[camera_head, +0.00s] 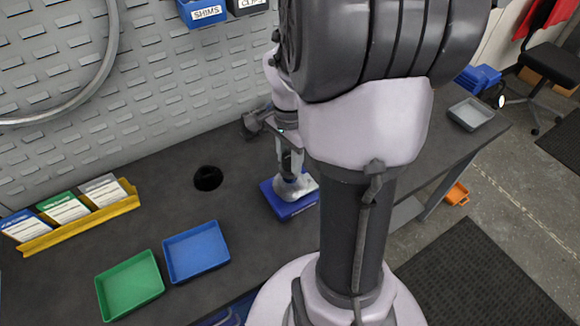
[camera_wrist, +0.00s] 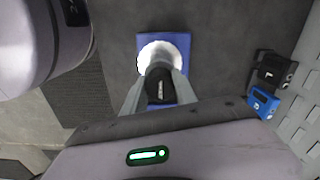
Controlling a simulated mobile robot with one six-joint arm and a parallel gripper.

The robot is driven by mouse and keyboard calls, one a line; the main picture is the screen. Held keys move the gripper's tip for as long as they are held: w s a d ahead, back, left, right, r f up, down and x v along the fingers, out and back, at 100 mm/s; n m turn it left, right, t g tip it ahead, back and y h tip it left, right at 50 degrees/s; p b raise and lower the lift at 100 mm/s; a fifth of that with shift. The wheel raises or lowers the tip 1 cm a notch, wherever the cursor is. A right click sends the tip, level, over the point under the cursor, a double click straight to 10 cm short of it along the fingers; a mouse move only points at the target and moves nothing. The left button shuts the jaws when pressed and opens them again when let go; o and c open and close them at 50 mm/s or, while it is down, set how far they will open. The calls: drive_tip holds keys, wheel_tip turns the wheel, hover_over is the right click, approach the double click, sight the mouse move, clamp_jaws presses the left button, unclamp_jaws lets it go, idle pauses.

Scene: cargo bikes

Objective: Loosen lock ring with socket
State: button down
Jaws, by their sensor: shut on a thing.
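My gripper (camera_head: 288,160) is above the bench, pointing down. Its fingers are closed on the dark upper part of the socket tool, whose round black top (camera_wrist: 160,86) shows between the fingers (camera_wrist: 161,92) in the wrist view. Below the fingers is a silvery round part (camera_head: 295,187), also seen in the wrist view (camera_wrist: 172,47). It sits over a blue block (camera_head: 297,207), which shows as a blue square (camera_wrist: 183,68) in the wrist view. I cannot tell whether the silvery part belongs to the socket or the workpiece. I cannot make out the lock ring.
A round black item or opening (camera_head: 208,178) is left of the blue block. A blue tray (camera_head: 196,252) and a green tray (camera_head: 130,286) lie farther left, near a yellow rack (camera_head: 82,219). A grey tray (camera_head: 470,114) is at the right end. The pegboard (camera_head: 150,80) stands behind.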

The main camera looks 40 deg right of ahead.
drive_tip(key=shift+f+b, duration=0.85)
drive_tip(key=shift+f, duration=0.15)
idle(0.3)
drive_tip(key=c, duration=1.6)
unclamp_jaws()
clamp_jaws()
